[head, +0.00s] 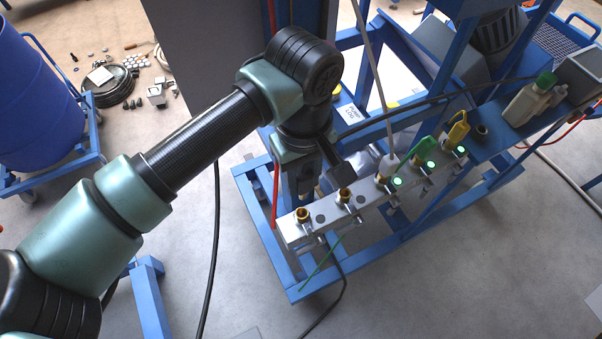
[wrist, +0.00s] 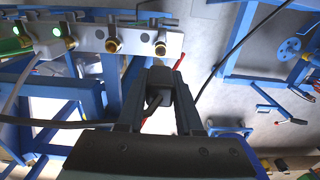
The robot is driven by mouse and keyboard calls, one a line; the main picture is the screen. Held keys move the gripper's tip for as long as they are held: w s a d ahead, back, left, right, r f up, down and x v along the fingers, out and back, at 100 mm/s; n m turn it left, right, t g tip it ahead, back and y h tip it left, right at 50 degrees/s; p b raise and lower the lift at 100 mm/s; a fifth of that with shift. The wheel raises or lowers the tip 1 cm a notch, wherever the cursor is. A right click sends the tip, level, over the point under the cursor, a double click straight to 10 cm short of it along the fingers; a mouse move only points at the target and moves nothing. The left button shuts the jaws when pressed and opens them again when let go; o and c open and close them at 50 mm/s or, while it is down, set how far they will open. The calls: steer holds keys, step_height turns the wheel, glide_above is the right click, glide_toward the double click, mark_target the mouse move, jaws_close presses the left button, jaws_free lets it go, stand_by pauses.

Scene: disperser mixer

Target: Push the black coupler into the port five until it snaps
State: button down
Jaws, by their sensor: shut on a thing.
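My gripper (head: 322,178) is shut on the black coupler, just behind and above the near left end of the port bar (head: 324,226). In the wrist view the black coupler (wrist: 158,78) sits between the fingers, with a dark cable bending back from it. In the head view the coupler is mostly hidden by the gripper. Two brass ports stand empty: the end one (head: 302,214) and its neighbour (head: 345,196). The end port also shows in the wrist view (wrist: 160,46), beyond the coupler and apart from it. No port numbers are readable, so I cannot tell which is five.
White (head: 386,168), green (head: 420,152) and yellow (head: 457,133) couplers sit in the other ports, beside green lights. A black cable (head: 440,107) runs from the right towards my gripper. The blue frame (head: 300,288) surrounds the bar; a pale bottle (head: 530,102) stands at right.

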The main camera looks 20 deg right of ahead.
mark_target(302, 173)
steer(key=shift+f+b, duration=0.1)
steer(key=shift+b, duration=0.4)
steer(key=shift+f+b, duration=0.15)
steer(key=shift+b, duration=0.15)
step_height(302, 173, down, 5)
steer(key=b, duration=0.5)
steer(key=shift+f+b, duration=0.2)
steer(key=shift+b, duration=0.15)
steer(key=shift+b, duration=1.15)
stand_by(1.0)
steer(key=shift+f+b, duration=2.1)
steer(key=shift+b, duration=0.25)
steer(key=c, duration=0.5)
jaws_free()
steer(key=shift+r, duration=0.1)
step_height(302, 173, up, 13)
steer(key=shift+b, duration=0.65)
